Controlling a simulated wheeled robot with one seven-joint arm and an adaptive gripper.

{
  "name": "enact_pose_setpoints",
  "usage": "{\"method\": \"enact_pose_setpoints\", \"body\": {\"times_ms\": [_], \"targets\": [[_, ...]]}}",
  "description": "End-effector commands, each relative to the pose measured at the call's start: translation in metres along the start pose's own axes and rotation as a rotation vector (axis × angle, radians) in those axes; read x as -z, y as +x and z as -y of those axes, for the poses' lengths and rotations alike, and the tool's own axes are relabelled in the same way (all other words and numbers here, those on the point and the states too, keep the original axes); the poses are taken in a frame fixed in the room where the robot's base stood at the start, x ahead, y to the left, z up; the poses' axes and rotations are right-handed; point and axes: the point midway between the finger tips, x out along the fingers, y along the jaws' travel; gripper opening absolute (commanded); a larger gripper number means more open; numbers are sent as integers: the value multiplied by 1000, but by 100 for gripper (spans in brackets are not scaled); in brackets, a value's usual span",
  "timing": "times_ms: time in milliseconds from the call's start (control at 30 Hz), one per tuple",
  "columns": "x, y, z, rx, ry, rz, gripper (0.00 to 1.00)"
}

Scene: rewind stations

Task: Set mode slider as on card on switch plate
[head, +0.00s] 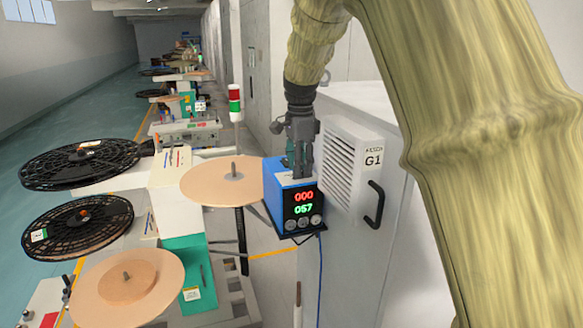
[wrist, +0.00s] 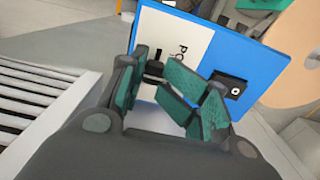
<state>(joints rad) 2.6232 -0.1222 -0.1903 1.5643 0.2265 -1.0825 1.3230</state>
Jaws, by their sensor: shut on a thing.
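A blue box (head: 275,190) with red 000 and green 057 readouts stands on a small shelf beside the grey cabinet. Its blue top (wrist: 265,65) fills the middle of the wrist view and carries a white plate (wrist: 186,45) with partly hidden dark lettering. A small black piece, seemingly the mode slider (wrist: 154,68), shows on the plate between my green-padded fingers. My gripper (head: 301,176) points down onto the box top and is closed on this piece. The fingers hide much of the plate, so the slider's setting and any card cannot be read.
A small black fitting (wrist: 231,87) sits on the box top near my right finger. A louvred cabinet panel (head: 350,165) marked G1, with a black handle (head: 374,205), stands close on the right. A tan disc (head: 225,181) lies close on the left.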

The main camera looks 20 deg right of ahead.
Motion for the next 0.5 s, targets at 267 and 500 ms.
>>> {"method": "enact_pose_setpoints", "body": {"times_ms": [267, 500], "targets": [[18, 12, -8, -27, 2, 1, 0], [18, 11, -7, -24, 2, 1, 41]]}}
